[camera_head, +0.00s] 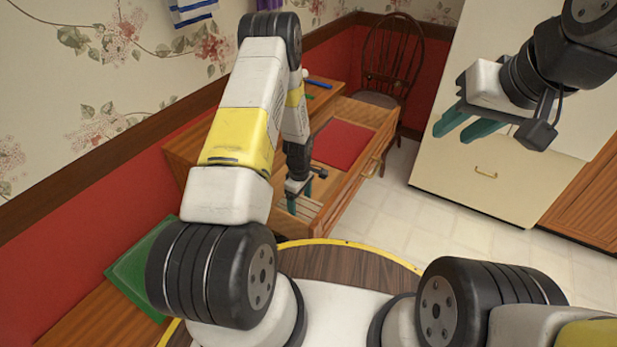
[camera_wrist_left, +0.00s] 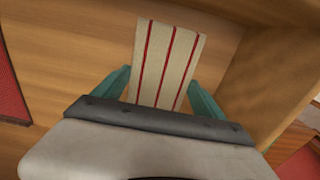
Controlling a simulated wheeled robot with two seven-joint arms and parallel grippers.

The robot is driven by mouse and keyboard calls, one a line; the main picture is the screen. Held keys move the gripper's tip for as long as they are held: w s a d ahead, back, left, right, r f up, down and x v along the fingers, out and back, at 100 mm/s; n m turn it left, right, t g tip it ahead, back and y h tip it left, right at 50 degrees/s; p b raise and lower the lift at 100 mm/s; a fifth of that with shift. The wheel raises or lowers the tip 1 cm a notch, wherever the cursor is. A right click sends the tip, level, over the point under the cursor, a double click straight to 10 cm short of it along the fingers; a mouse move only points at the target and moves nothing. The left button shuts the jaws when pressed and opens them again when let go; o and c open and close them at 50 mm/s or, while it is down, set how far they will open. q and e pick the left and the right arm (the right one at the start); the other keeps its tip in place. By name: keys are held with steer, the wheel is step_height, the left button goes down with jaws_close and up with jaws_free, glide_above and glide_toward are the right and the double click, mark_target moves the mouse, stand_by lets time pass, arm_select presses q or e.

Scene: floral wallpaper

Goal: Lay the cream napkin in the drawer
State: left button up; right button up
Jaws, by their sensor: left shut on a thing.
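The cream napkin (camera_wrist_left: 166,58) with red stripes is between the teal fingers of my left gripper (camera_wrist_left: 160,80), which is shut on it. In the head view my left gripper (camera_head: 300,200) points down at the near end of the open wooden drawer (camera_head: 352,186), and a pale striped part of the napkin (camera_head: 312,208) shows beside it. In the wrist view, the napkin is over the wooden drawer bottom (camera_wrist_left: 75,60), near a side wall; I cannot tell if it touches the bottom. My right gripper (camera_head: 453,132) is open and empty, high at the right.
A red cloth (camera_head: 342,144) lies in the drawer's far part. A blue item (camera_head: 319,84) lies on the wooden top behind. A dark chair (camera_head: 389,60) and a cream cabinet (camera_head: 470,172) stand beyond. A green item (camera_head: 138,265) is at lower left. Tiled floor is clear at right.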

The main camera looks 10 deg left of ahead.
arm_select(q)
steer(key=shift+f, duration=0.65)
steer(key=o, duration=1.4)
step_height(320, 180, up, 14)
stand_by(1.1)
